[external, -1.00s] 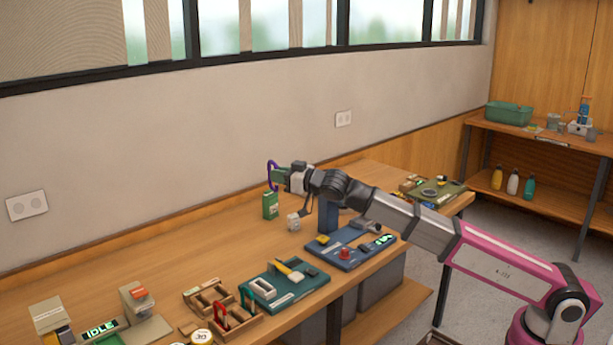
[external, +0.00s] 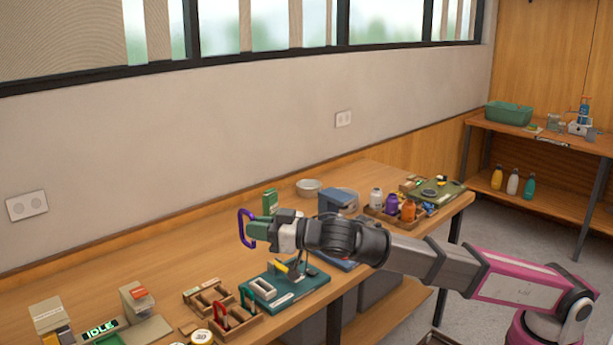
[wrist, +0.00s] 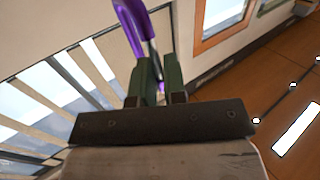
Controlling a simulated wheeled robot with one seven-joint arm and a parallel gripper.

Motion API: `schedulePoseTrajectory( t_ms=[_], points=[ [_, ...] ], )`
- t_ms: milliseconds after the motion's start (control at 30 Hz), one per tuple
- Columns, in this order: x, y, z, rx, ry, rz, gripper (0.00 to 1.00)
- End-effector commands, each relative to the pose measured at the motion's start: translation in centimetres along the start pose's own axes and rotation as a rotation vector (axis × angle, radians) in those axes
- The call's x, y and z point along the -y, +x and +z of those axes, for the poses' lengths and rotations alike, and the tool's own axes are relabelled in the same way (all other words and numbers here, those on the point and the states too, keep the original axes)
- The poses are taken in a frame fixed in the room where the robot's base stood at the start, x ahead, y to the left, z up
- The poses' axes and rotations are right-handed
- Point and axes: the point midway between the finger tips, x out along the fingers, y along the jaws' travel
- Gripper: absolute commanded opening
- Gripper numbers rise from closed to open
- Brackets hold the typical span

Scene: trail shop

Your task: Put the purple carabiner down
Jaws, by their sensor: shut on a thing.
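The purple carabiner (external: 242,228) is held upright in the air above the bench, at the tip of my gripper (external: 258,229). My gripper is shut on it, with its green fingers pinching one side of the ring. In the wrist view the purple carabiner (wrist: 137,28) rises from between the two green fingers of my gripper (wrist: 154,80), and its top is cut off by the frame edge. The carabiner is clear of the bench top.
Below stand a wooden divided tray (external: 213,303) holding red and green carabiners and a teal tray (external: 290,293) with tools. The bench (external: 165,262) is bare left of the carabiner.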

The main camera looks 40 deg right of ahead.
Motion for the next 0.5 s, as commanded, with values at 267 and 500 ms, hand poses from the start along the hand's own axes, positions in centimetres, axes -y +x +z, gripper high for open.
schedulePoseTrajectory(
  t_ms=[267,500],
  points=[
    [2.6,-1.1,2.4,0.001,-0.001,-0.018,0.00],
    [2.8,-1.1,7.8,0.002,-0.003,-0.018,0.00]
  ],
)
